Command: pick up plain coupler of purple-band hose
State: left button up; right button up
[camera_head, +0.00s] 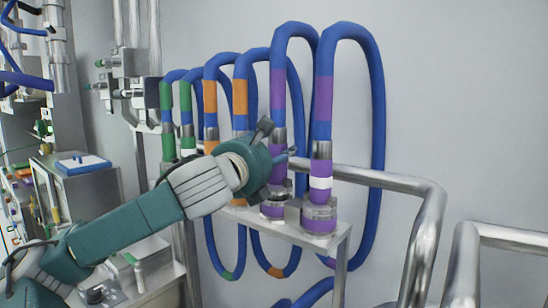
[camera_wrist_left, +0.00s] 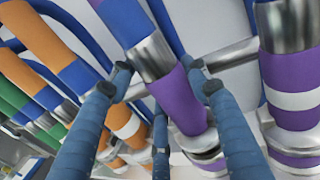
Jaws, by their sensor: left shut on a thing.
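Two blue hose ends with purple bands stand side by side at the right of the row. The plain purple coupler (camera_wrist_left: 182,98) hangs below a metal collar and has no white ring. In the head view the plain coupler (camera_head: 279,173) is partly hidden by my left gripper (camera_head: 278,144). In the left wrist view my left gripper (camera_wrist_left: 163,76) has its blue fingers around the plain coupler, shut on it. The coupler's lower end meets a metal fitting; whether it is seated cannot be told. The white-ringed purple coupler (camera_head: 321,170) stands just right, on its own socket. My right gripper is not visible.
Orange-banded hoses (camera_head: 240,97) and green-banded hoses (camera_head: 186,103) stand to the left. A metal rack (camera_head: 343,236) carries the sockets. A thick metal rail (camera_head: 400,181) runs behind and to the right. Hose loops hang behind the row.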

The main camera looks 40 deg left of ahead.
pick_arm(q)
notch_tip(320, 180, up, 18)
jog(key=p, duration=0.2)
jog(key=shift+r, duration=0.25)
dwell(0.4)
